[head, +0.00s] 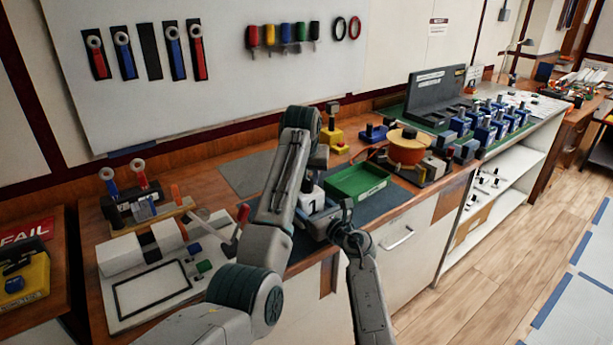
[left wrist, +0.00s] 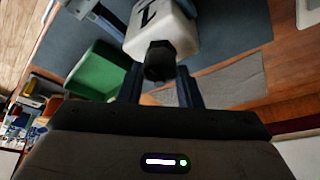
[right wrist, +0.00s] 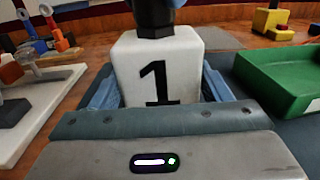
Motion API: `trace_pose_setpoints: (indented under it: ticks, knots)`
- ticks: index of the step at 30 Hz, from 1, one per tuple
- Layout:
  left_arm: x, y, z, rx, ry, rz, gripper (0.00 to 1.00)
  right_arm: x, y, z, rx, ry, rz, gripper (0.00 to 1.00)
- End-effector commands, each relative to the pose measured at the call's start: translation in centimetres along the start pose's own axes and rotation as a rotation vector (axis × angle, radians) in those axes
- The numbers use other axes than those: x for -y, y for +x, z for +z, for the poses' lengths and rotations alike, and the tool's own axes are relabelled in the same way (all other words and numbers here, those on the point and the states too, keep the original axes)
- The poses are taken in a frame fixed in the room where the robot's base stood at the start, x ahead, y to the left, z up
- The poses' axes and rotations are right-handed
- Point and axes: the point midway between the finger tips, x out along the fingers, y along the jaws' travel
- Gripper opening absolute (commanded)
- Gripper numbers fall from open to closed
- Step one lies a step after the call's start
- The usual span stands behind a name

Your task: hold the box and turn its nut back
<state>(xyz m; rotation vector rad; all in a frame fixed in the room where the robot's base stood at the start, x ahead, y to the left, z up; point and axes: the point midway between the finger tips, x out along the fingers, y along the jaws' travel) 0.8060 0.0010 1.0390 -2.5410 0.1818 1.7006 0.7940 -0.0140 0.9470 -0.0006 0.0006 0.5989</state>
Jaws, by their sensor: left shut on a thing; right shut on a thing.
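The white box (head: 310,199) with a black "1" stands on the dark mat at the bench front, left of the green tray. It fills the middle of the right wrist view (right wrist: 157,75). My right gripper (head: 324,222) is shut on the box, one finger on each side. The black nut (left wrist: 160,62) sits on top of the box; its lower part also shows at the top edge of the right wrist view (right wrist: 155,18). My left gripper (left wrist: 160,78) comes from above and is shut on the nut. In the head view my left arm hides the nut.
The green tray (head: 357,182) stands close to the right of the box. A white panel (head: 152,290) with a red-handled lever lies to the left. An orange round piece (head: 407,147) and rows of blue breakers (head: 488,125) stand further right.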

Motion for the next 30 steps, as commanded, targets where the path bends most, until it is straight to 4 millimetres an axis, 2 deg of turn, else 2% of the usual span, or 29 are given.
trace_pose_setpoints:
  ticks: [6, 7, 10, 21, 26, 30]
  knots:
    - [0.2, -0.1, -0.2, -0.007, -0.001, -0.003, 0.09, -0.1, -0.1, -0.1, -0.001, 0.001, 0.002, 0.34]
    - [0.2, -0.1, -0.2, -0.007, -0.001, -0.003, 0.33, -0.1, -0.1, -0.1, -0.001, 0.001, 0.002, 0.34]
    - [0.2, -0.1, -0.1, -0.006, -0.001, -0.002, 0.53, -0.1, 0.0, -0.1, -0.001, 0.001, 0.002, 0.34]
    - [0.1, -0.6, -0.1, -0.005, 0.0, 0.0, 0.54, 0.0, 0.0, -0.1, -0.001, 0.001, 0.001, 0.34]
    - [0.0, -3.0, -0.1, -0.006, 0.0, 0.0, 0.54, 0.0, 0.0, -0.1, -0.001, 0.001, 0.001, 0.34]
    - [0.0, -6.2, -0.2, -0.009, 0.0, 0.0, 0.54, 0.0, 0.0, -0.1, -0.001, 0.001, 0.0, 0.34]
